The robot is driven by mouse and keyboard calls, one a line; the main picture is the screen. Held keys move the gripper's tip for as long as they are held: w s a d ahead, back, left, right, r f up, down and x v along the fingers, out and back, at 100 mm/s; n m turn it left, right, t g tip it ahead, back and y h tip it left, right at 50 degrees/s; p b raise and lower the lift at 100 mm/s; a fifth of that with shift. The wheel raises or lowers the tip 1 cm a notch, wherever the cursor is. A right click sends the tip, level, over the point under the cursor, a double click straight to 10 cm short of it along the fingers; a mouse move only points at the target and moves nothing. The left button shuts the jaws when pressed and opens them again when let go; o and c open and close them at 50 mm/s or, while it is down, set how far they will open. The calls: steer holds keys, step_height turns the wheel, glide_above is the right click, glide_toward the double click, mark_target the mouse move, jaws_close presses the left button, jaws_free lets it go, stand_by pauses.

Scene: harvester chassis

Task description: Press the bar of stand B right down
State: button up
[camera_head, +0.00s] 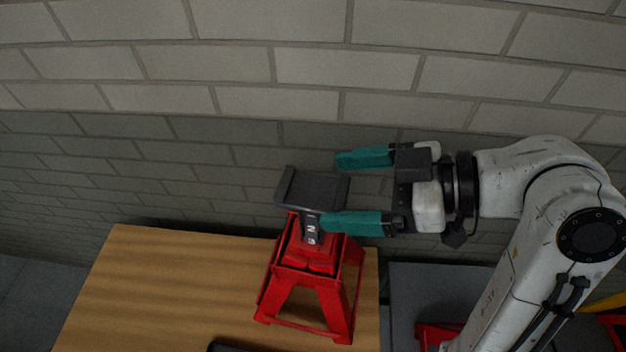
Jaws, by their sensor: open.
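A red stand (306,284) stands on the wooden table. Its dark bar (310,229), marked with numbers, rises out of the top and carries a wide black saddle (314,188). No letter is legible on it, so I cannot tell if it is stand B. My gripper (331,191) comes in from the right with its two teal fingers apart and nothing seen between them but the saddle's right part. The nearer finger overlaps the bar's upper end in the picture; I cannot tell if it touches. The farther finger is beyond the saddle's right side.
The wooden table (165,285) is clear left of the stand. A dark object (232,347) shows at the bottom edge. Other red parts (437,333) lie partly hidden behind my arm, on a grey surface (420,285). A brick wall (250,80) stands behind.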

mark_target(319, 192)
steer(key=shift+p+x, duration=0.3)
steer(key=shift+x, duration=2.35)
steer(key=shift+c, duration=0.3)
